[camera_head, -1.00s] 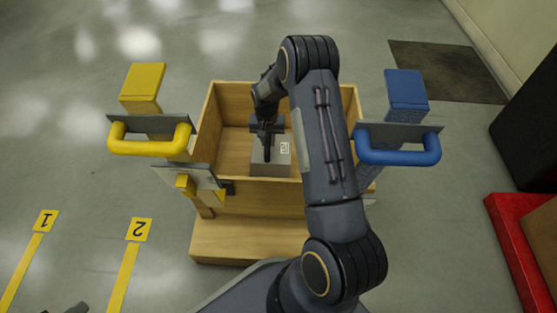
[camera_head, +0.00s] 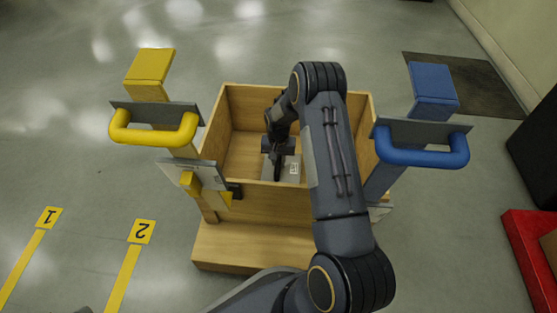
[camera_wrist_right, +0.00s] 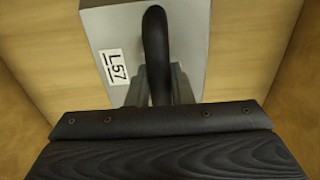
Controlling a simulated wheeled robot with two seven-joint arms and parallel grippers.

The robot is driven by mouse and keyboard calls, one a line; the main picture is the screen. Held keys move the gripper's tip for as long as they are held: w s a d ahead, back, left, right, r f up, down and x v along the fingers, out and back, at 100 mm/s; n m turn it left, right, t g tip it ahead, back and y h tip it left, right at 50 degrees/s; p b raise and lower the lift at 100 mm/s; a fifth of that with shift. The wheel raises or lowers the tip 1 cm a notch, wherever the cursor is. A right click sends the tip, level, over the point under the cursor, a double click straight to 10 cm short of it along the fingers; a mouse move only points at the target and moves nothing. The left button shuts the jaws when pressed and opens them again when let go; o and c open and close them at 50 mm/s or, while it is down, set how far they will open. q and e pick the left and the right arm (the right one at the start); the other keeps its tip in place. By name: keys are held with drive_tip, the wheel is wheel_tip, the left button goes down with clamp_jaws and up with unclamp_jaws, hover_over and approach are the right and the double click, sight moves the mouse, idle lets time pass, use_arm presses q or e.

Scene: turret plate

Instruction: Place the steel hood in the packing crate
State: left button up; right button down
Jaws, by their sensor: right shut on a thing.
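The steel hood (camera_head: 292,175) is a grey box with a white label and a dark handle. It is inside the wooden packing crate (camera_head: 268,208), partly hidden by the crate's front wall. My right gripper (camera_head: 277,167) reaches down into the crate and is shut on the hood's handle. In the right wrist view the hood (camera_wrist_right: 190,22) shows its label "L57", with the black handle between the gripper fingers (camera_wrist_right: 160,88). Wood surrounds the hood there. I cannot tell whether its underside touches the crate floor. My left gripper is not clearly in view.
A yellow handle (camera_head: 152,135) on a yellow post stands left of the crate, and a blue handle (camera_head: 425,157) on a blue post stands right. A red-edged box (camera_head: 525,255) is at the far right. Yellow floor strips (camera_head: 122,280) lie at the lower left.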

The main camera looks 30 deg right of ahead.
drive_tip(key=c, duration=1.3)
unclamp_jaws()
drive_tip(key=shift+r, duration=0.1)
wheel_tip(320, 180, up, 12)
drive_tip(key=p, duration=0.5)
drive_tip(key=shift+a, duration=0.1)
